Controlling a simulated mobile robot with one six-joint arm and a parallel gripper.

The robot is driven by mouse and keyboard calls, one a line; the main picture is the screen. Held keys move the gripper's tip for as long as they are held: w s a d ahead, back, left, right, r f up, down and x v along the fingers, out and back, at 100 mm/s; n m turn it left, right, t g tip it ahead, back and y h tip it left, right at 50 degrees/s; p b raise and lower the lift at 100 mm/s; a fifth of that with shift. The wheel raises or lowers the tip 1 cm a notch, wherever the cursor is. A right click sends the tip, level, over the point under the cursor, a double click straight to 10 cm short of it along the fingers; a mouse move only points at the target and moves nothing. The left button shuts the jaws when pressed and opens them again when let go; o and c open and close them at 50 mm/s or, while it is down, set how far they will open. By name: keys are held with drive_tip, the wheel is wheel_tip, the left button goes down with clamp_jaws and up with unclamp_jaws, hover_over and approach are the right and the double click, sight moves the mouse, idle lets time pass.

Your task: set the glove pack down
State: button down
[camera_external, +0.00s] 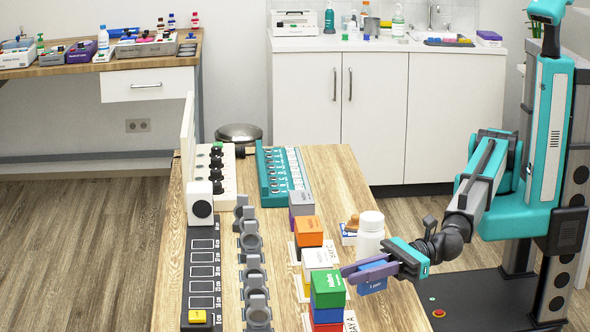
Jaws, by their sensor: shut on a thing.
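My gripper (362,271) reaches in from the right over the right edge of the wooden table (381,310). It is shut on a small blue pack (373,287) with white print, which I take to be the glove pack. The pack hangs below the purple fingers, which hide its upper part. It appears to be held above the table, though its exact height and any contact below cannot be told. It is to the right of a stack with a green box (327,287) on top of a blue and a red one.
A white bottle (370,236) stands just behind my gripper. An orange box (308,232), a white box (320,258) and a grey box (301,199) form a row to the left. A row of grey holders (251,242) lies further left. Bare wood shows at the front right.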

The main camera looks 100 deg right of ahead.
sight(359, 291)
drive_tip(key=shift+f, duration=0.5)
drive_tip(key=shift+f+b, duration=0.3)
drive_tip(key=shift+f, duration=1.55)
drive_tip(key=shift+f, duration=0.2)
drive_tip(key=c, duration=1.6)
unclamp_jaws()
drive_tip(key=shift+r, duration=0.25)
drive_tip(key=v, duration=1.1)
drive_tip(key=shift+s+d+f, duration=0.1)
drive_tip(key=shift+s, duration=0.05)
drive_tip(key=shift+s+d, duration=0.1)
drive_tip(key=shift+s, duration=0.2)
